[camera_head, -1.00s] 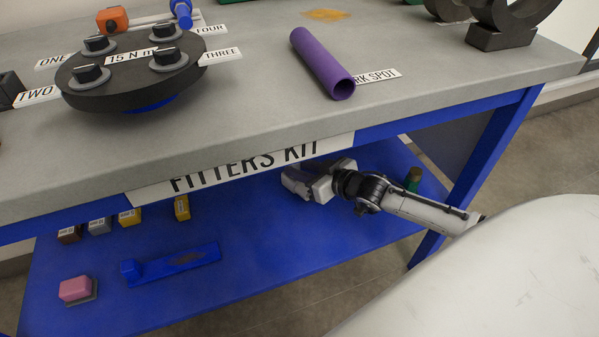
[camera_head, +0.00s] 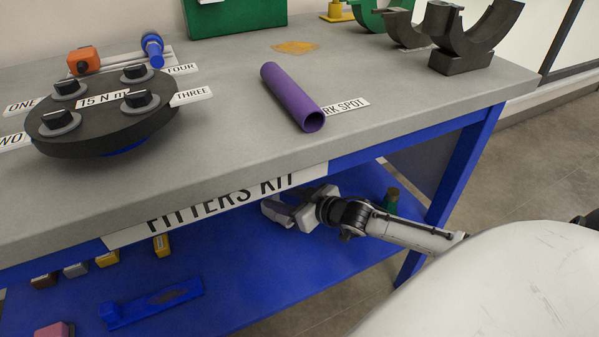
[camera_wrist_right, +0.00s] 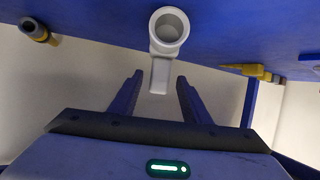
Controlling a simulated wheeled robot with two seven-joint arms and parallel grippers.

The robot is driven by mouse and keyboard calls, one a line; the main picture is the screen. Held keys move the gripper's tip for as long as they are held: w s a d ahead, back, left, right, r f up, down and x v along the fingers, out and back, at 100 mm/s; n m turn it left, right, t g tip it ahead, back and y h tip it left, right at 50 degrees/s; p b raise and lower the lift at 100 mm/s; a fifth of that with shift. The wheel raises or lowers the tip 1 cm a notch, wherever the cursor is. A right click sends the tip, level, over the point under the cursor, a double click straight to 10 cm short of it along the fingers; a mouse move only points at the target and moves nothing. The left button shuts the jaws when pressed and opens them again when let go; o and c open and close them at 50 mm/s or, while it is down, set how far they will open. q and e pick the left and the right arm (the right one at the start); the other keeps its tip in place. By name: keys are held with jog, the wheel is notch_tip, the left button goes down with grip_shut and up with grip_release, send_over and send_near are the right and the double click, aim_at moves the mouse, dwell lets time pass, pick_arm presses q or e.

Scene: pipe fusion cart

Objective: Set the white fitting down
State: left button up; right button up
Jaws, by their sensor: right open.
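The white fitting (camera_wrist_right: 170,30) shows in the right wrist view, with a round open socket and a short stem pointing back toward my right gripper (camera_wrist_right: 160,76). The gripper's two dark fingers are apart, with the end of the stem between or just ahead of their tips. The fitting appears to be against the blue lower shelf. In the head view, my right gripper (camera_head: 280,212) is over the lower shelf (camera_head: 255,275), below the bench top's front edge. I cannot make out the fitting there. My left gripper is not in view.
The bench top (camera_head: 225,130) overhangs the shelf, with the FITTERS KIT sign (camera_head: 220,205) on its edge. A purple pipe (camera_head: 290,97) lies on top.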

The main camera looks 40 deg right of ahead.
pick_arm(q)
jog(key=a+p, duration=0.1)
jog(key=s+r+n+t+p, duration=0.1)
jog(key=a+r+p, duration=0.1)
jog(key=p, duration=0.1)
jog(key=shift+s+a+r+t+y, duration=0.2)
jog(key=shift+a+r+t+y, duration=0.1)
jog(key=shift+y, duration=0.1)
pick_arm(e)
jog(key=v, duration=1)
jog(key=shift+s+r, duration=0.2)
jog(key=shift+s, duration=0.15)
